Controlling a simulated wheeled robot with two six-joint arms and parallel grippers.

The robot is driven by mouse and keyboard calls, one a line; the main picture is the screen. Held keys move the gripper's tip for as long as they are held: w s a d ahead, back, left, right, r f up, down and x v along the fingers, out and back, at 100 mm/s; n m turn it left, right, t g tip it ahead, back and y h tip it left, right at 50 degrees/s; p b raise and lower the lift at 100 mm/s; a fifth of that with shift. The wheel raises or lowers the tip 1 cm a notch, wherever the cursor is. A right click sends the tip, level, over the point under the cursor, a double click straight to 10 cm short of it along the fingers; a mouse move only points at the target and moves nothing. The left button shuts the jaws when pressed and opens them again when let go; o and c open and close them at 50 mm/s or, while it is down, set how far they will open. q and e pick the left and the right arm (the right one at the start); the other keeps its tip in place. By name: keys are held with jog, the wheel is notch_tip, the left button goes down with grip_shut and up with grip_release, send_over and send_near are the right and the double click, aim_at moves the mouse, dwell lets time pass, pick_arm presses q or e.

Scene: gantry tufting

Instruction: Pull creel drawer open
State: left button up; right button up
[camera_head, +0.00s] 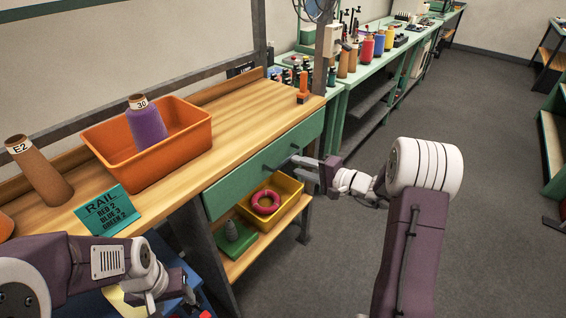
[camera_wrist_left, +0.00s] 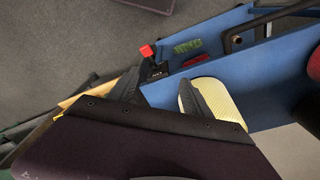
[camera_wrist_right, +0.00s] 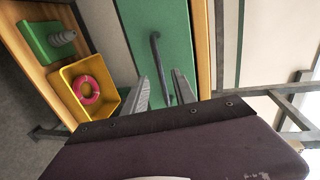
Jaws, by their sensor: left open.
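The green drawer (camera_head: 232,188) sits under the wooden bench top, its front roughly level with the bench edge. It also shows in the right wrist view (camera_wrist_right: 172,22). Its dark bar handle (camera_wrist_right: 157,60) runs along the front. My right gripper (camera_head: 288,164) is at the drawer front. In the right wrist view its fingers (camera_wrist_right: 162,88) are apart, with the end of the handle showing between them; contact cannot be told. My left gripper (camera_head: 170,300) is low at the left.
On the bench stand an orange bin (camera_head: 188,150) with a purple cone (camera_head: 146,124), a brown cone (camera_head: 40,172) and a rail sign (camera_head: 107,211). A yellow bin (camera_head: 290,187) with a pink ring (camera_head: 265,202) sits on the shelf below.

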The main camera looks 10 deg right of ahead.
aim_at(286, 162)
jog(key=x, duration=0.5)
jog(key=shift+w+a, duration=0.3)
jog(key=shift+w+a+f, duration=0.1)
jog(key=shift+w+f, duration=0.05)
jog(key=shift+w, duration=0.15)
grip_shut()
dwell(0.8)
